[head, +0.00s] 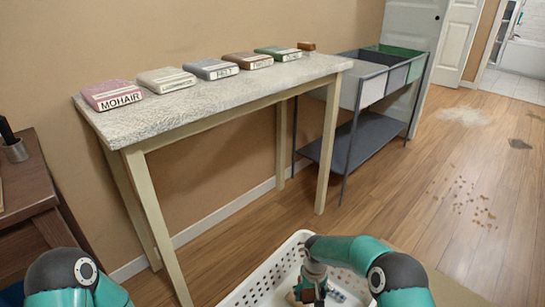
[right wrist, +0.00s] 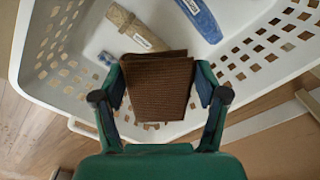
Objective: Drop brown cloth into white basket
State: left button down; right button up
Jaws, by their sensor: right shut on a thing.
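The brown cloth (right wrist: 158,88) is a folded, ribbed piece between the fingers of my right gripper (right wrist: 158,90) in the right wrist view. That gripper is shut on it. The white basket (right wrist: 45,95) has slotted walls and lies beneath the cloth. In the head view, the basket (head: 262,278) is at the bottom centre, with my right gripper (head: 312,283) over it. A beige cloth (right wrist: 128,25) and a blue cloth (right wrist: 200,18) lie in the basket. My left arm shows at the lower left of the head view, but its gripper is out of view.
Open floor lies at right.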

aim_at(310, 294)
jog(key=shift+f, duration=0.35)
jog(key=o, duration=0.8)
jog(key=shift+r, duration=0.5)
notch_tip(310, 294, up, 11)
jog(key=shift+r, duration=0.1)
